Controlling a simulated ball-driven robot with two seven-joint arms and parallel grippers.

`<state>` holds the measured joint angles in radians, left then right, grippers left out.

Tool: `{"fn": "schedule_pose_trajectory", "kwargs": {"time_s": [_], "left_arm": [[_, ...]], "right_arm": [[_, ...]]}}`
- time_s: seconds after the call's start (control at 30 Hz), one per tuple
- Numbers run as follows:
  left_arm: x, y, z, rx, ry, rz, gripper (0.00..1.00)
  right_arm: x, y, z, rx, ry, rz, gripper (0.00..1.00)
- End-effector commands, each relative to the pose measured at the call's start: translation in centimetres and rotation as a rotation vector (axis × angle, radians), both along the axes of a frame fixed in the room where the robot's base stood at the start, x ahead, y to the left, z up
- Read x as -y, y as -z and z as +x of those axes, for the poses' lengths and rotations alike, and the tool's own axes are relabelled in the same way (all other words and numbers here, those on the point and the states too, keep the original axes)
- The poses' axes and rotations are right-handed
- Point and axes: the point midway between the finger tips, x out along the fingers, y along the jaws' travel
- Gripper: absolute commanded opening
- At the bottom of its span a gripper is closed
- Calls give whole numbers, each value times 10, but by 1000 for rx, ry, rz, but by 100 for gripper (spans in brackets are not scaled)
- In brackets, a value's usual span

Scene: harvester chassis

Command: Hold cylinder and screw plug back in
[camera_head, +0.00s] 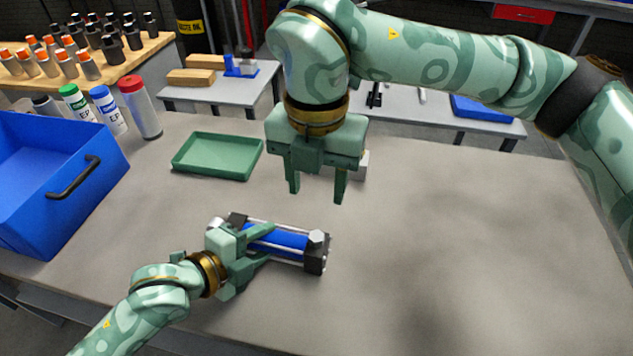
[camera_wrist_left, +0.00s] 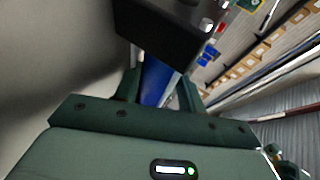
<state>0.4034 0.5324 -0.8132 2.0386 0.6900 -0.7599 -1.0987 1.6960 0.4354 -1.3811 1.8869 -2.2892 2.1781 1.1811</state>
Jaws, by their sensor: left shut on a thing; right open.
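A blue cylinder (camera_head: 283,240) with black end blocks and silver rods lies on the grey table in the head view. My left gripper (camera_head: 262,245) is shut around its body near the left part. In the left wrist view, the blue body (camera_wrist_left: 156,82) sits between the fingers, with a black end block (camera_wrist_left: 165,30) beyond. A silver round fitting (camera_head: 317,237) sits on the right end block; I cannot tell if it is the plug. My right gripper (camera_head: 316,192) is open and empty, pointing down above the table behind the cylinder. A pale block (camera_head: 362,165), partly hidden, stands behind it.
A green tray (camera_head: 217,157) lies at the back left. A blue bin (camera_head: 50,180) with a black handle stands at the left edge, with several bottles (camera_head: 135,100) behind it. The table's right side is clear.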

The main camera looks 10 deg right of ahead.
Motion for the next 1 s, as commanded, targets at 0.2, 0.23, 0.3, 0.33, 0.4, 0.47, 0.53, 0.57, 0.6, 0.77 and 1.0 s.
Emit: {"fn": "schedule_pose_trajectory", "kwargs": {"time_s": [0.2,0.23,0.3,0.33,0.4,0.47,0.53,0.57,0.6,0.77,1.0], "left_arm": [[0,4,-1,-8,1,6,66],[0,4,-1,-8,1,6,66],[-1,5,-2,-9,1,7,66],[-1,5,-2,-9,1,7,66],[-1,5,-2,-9,0,8,66],[-2,4,-3,-10,1,8,66],[-6,2,-6,-10,0,10,66],[-9,0,-8,-10,-1,11,66],[-13,-3,-11,-8,0,11,66],[-37,-21,-30,-4,-1,10,66],[-78,-48,-63,1,0,6,66]], "right_arm": [[0,1,0,0,0,0,48],[0,1,0,0,0,0,48],[0,1,0,0,0,0,48],[0,1,0,0,0,0,48],[0,1,0,0,0,0,48],[0,0,0,0,0,0,48],[0,-3,-1,2,0,0,48],[0,-5,-1,4,0,0,48],[0,-8,-1,6,0,0,48],[0,-24,-4,16,0,0,48],[0,-44,-6,28,0,0,48]]}}
